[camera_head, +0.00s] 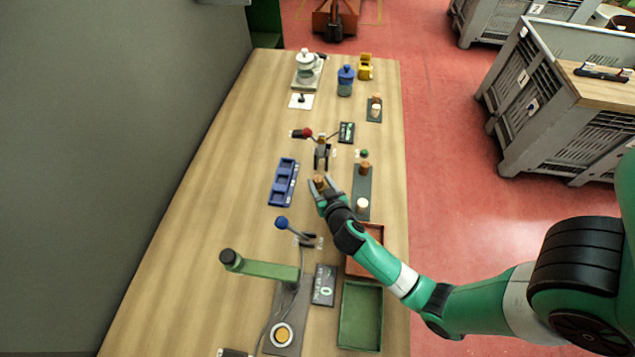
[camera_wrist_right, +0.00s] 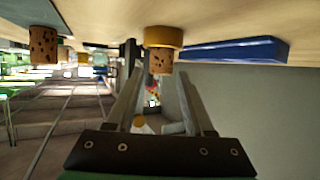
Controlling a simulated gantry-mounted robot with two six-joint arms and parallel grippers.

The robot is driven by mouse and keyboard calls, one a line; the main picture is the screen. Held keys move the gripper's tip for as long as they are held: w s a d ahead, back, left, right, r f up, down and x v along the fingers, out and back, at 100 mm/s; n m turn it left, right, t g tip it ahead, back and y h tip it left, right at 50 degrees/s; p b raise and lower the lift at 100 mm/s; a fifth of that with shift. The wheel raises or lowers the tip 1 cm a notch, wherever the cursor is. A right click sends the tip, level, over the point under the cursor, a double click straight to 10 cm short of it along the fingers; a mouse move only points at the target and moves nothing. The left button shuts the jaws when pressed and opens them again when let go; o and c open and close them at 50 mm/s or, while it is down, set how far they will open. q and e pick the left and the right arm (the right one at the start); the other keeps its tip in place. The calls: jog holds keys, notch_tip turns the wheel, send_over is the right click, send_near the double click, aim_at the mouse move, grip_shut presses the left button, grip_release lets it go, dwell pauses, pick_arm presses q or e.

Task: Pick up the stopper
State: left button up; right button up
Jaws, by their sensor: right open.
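A brown cork stopper (camera_head: 319,181) stands on the wooden table, at the fingertips of my right gripper (camera_head: 321,187) in the head view. In the right wrist view, which appears upside down, the speckled cork (camera_wrist_right: 161,61) rises from a wider yellow-brown round part (camera_wrist_right: 164,37) against the table. My right gripper (camera_wrist_right: 163,92) is open there, its fingers spread to either side of the cork's line. Contact between fingers and cork cannot be made out. My left gripper is not in view.
A blue tray (camera_head: 275,184) lies left of the stopper. A dark board (camera_head: 361,187) with a cork and a pale piece stands right. A lever device (camera_head: 322,158) is just behind. Brown (camera_head: 377,233) and green (camera_head: 346,312) trays lie nearer. Bare table lies at left.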

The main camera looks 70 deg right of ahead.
aim_at(316, 176)
jog(key=b+x, duration=0.1)
jog(key=x, duration=0.4)
jog(key=shift+w+d+f, duration=0.2)
jog(key=shift+w+f, duration=0.05)
jog(key=shift+f, duration=0.05)
grip_shut()
